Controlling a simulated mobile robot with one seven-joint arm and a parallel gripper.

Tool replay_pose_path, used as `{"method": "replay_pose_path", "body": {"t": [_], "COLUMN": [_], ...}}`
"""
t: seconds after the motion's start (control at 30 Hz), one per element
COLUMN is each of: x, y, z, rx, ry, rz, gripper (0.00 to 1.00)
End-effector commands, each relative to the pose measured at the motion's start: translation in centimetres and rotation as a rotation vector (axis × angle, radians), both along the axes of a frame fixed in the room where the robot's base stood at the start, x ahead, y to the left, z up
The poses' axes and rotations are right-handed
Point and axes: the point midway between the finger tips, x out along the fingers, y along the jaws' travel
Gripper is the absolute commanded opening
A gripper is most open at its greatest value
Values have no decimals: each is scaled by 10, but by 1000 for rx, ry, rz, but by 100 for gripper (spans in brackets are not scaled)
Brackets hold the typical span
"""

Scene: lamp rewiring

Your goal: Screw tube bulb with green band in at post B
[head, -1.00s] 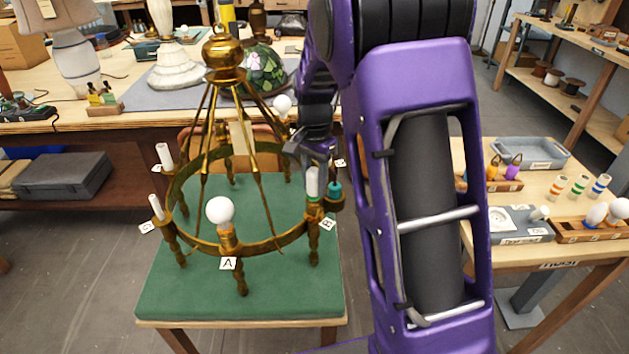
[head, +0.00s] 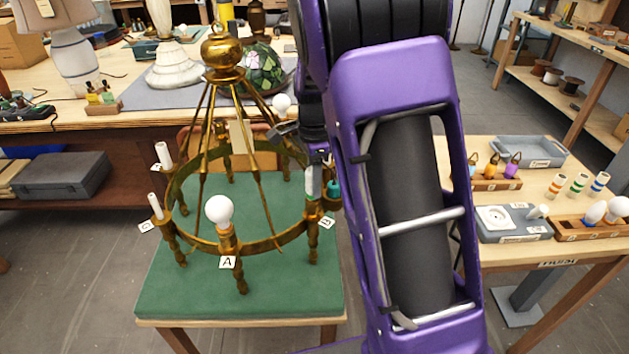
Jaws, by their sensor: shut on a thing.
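The chandelier (head: 270,242) is a brass ring with posts, standing on a green-topped table. Post B (head: 313,243) is at its right, beside the tag B (head: 327,222). The white tube bulb (head: 313,183) stands upright at the top of post B, its lower end at the holder. My gripper (head: 318,165) is above post B and shut on the tube bulb's upper part, partly hidden by my arm. A teal piece (head: 333,188) shows just right of the bulb. I cannot tell how deep the bulb sits.
Post A (head: 226,240) holds a round white bulb (head: 219,210). Tube-like white pieces (head: 163,155) stand at the left posts. A side table at right holds a grey tray (head: 530,152), banded cylinders (head: 578,184) and more bulbs in a wooden rack (head: 590,228).

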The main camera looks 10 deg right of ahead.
Motion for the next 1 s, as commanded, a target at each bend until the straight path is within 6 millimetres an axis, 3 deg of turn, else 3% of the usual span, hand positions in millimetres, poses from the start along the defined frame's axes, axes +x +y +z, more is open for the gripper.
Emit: {"method": "replay_pose_path", "body": {"t": [0.13,0.53,0.87,0.9,1.0], "x": [0,-2,-2,-2,-2], "y": [1,1,1,1,1], "z": [0,0,0,0,-1], "rx": [0,0,0,0,0], "ry": [-1,-1,-1,-1,0], "rz": [-88,-634,-700,-699,-698], "gripper": [0,0,0,44,62]}}
